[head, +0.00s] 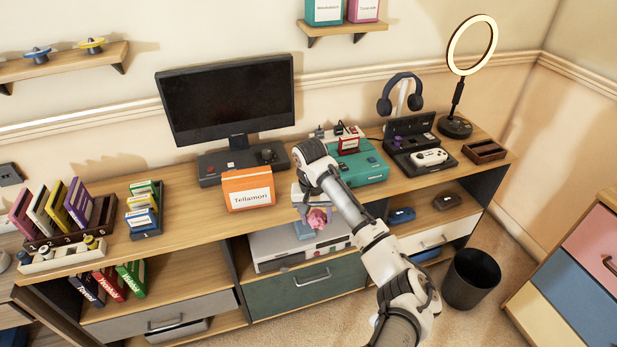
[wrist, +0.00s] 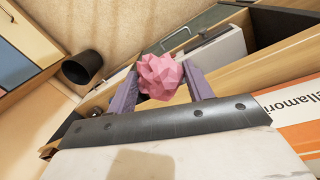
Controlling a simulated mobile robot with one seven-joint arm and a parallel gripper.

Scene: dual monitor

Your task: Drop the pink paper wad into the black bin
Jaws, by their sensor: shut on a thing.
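The pink paper wad (head: 317,218) is crumpled and sits between the fingers of my gripper (head: 313,208), in front of the desk's front edge. In the wrist view the wad (wrist: 160,76) is held between two purple fingers of my gripper (wrist: 162,82), which is shut on it. The black bin (head: 471,278) stands upright on the carpet at the lower right of the head view, well apart from the gripper. It also shows at the upper left of the wrist view (wrist: 83,67). Its inside looks dark, and its bottom is hidden.
The wooden desk (head: 185,215) carries an orange Tellamori box (head: 248,190), a monitor (head: 228,98), a teal console (head: 362,170) and a ring light (head: 455,125). A coloured drawer cabinet (head: 580,275) stands right of the bin. Open carpet surrounds the bin's front.

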